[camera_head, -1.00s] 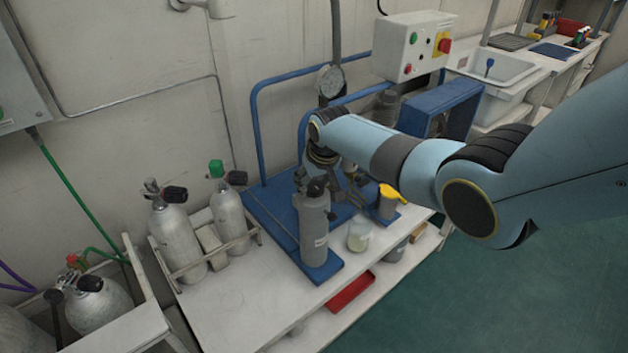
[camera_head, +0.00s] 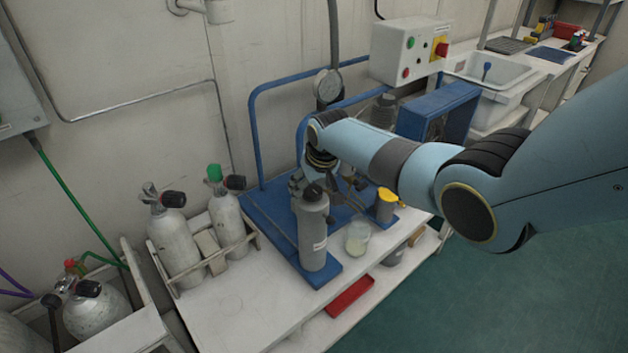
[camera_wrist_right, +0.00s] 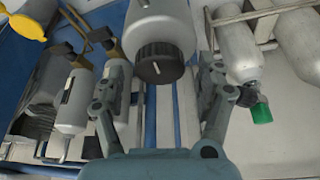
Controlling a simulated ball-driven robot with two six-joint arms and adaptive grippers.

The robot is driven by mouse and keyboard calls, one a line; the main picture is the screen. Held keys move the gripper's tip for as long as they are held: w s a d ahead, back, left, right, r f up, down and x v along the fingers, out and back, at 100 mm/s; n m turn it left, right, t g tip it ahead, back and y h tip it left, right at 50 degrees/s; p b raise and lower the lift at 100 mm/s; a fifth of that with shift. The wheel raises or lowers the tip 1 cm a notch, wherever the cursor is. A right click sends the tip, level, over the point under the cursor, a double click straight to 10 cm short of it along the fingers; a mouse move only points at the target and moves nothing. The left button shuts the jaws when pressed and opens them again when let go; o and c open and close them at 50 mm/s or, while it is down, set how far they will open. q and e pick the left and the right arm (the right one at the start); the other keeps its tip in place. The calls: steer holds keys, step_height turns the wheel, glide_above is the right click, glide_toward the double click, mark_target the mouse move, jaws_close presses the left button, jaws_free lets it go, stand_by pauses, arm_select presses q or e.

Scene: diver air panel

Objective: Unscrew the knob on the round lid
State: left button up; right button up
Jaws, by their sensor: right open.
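A grey upright cylinder (camera_head: 312,238) stands on a blue base, with a black ribbed knob (camera_head: 312,192) on its round top. In the right wrist view the knob (camera_wrist_right: 160,62) shows large, with a white mark on it and the grey cylinder (camera_wrist_right: 158,25) behind. My right gripper (camera_wrist_right: 166,72) is open, its fingers on either side of the knob with gaps showing; I see no contact. In the head view my right gripper (camera_head: 322,178) is by the cylinder's top, partly hidden by my arm and the cylinder. My left gripper is not in view.
Silver tanks (camera_head: 228,222) stand in a rack to the left. A yellow funnel-like part (camera_head: 388,196) and a clear beaker (camera_head: 357,238) are close on the right. A blue tube frame (camera_head: 254,125) rises behind. A red tray (camera_head: 349,296) lies below.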

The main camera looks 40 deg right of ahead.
steer(key=d+v, duration=0.1)
steer(key=v, duration=1.1)
steer(key=shift+a, duration=0.45)
steer(key=shift+f, duration=0.1)
steer(key=s+a+f+g+b, duration=0.15)
steer(key=s+f+b, duration=0.25)
steer(key=s+f, duration=1)
steer(key=s+a+f+g+b, duration=0.1)
steer(key=s+f+g+b, duration=0.25)
steer(key=s+f, duration=1.05)
steer(key=s+a+f+n+b, duration=0.1)
steer(key=s+f+b, duration=0.1)
steer(key=s+f, duration=0.9)
steer(key=s+a+f+n+t+b, duration=0.1)
steer(key=s+f+b, duration=0.2)
steer(key=s+f, duration=0.9)
steer(key=shift+n, duration=0.4)
